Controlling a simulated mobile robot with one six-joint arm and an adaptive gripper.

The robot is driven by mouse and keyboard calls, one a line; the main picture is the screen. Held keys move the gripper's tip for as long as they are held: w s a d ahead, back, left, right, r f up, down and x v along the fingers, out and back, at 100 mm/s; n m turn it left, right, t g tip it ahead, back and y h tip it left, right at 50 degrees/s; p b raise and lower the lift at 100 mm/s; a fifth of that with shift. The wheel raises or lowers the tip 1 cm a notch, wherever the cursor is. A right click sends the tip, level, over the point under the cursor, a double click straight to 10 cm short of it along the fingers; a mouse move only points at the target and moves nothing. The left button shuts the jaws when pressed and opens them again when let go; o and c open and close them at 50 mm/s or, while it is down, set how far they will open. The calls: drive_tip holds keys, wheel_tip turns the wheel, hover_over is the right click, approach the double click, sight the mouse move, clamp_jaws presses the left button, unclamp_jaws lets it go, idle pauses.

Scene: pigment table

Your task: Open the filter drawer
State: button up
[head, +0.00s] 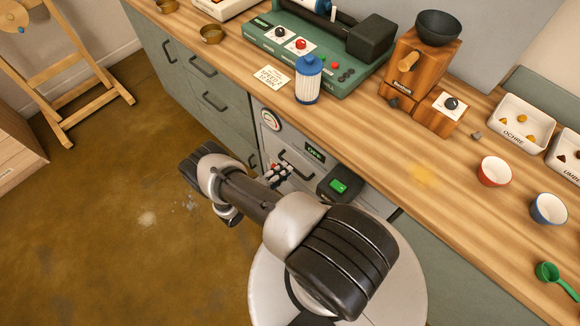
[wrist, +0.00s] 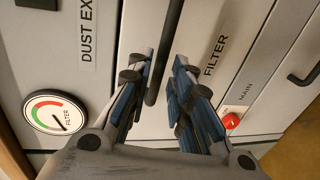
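The filter drawer (wrist: 205,32) is a pale panel lettered FILTER, in the dust extraction unit under the bench. It looks shut. Its dark bar handle (wrist: 166,50) runs between the fingers of my gripper (wrist: 164,68) in the wrist view. The fingers are apart, with a gap visible beside the bar, so they are not clamped on it. In the head view my gripper (head: 277,175) is at the unit's front, just below the handle (head: 297,164). My arm hides the lower part of the unit there.
A round filter gauge (wrist: 56,112) is left of the drawer, and a red knob (wrist: 231,121) marked MAIN is to its right. The bench top (head: 370,130) overhangs above. Floor (head: 120,190) at left is open.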

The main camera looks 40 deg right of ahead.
drive_tip(key=shift+x, duration=2.05)
drive_tip(key=shift+c, duration=0.2)
clamp_jaws()
